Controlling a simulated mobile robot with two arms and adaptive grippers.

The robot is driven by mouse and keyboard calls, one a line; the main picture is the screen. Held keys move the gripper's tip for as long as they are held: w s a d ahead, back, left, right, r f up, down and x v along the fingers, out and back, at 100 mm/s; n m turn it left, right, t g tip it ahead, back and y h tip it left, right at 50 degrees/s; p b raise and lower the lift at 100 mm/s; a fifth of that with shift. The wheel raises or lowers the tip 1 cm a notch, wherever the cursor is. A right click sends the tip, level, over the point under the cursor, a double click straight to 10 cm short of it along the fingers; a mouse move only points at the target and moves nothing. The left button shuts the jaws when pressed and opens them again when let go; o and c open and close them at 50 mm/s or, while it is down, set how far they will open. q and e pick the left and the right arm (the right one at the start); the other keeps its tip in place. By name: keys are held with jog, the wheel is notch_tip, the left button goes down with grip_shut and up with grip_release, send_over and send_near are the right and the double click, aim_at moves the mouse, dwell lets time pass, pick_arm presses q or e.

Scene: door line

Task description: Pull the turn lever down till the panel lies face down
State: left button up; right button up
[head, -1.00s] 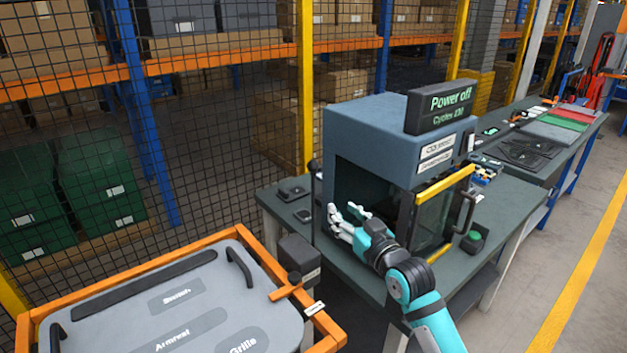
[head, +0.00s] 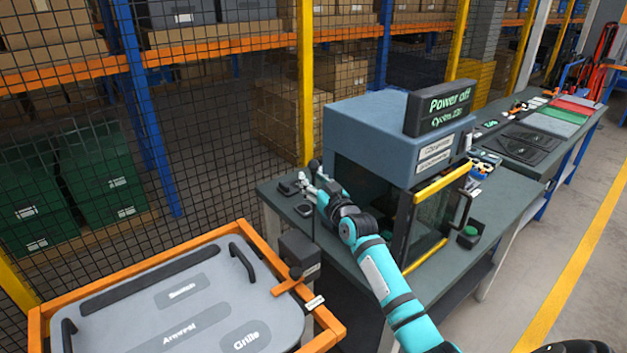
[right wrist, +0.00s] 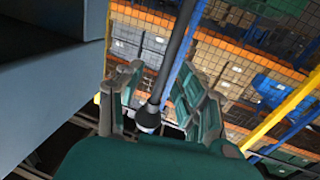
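The grey panel (head: 150,305) lies flat in an orange frame (head: 35,330) at lower left in the head view, its labelled side up. A dark upright lever with a round knob (head: 314,166) stands at the machine's left side, partly hidden by my right gripper (head: 311,188). In the right wrist view, a dark rod (right wrist: 174,55) with a thicker lower collar runs between the fingers of the right gripper (right wrist: 158,100). The fingers are apart, with gaps visible beside the rod. A short orange handle (head: 288,287) sits at the frame's right corner. My left gripper is not in view.
A blue-grey machine (head: 370,130) with a "Power off" display (head: 440,107) stands on a dark bench (head: 500,207), close to my right arm. A mesh fence (head: 220,120) runs behind. A dark block (head: 298,250) stands by the frame's right corner.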

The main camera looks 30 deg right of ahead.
grip_shut()
dwell(0.6)
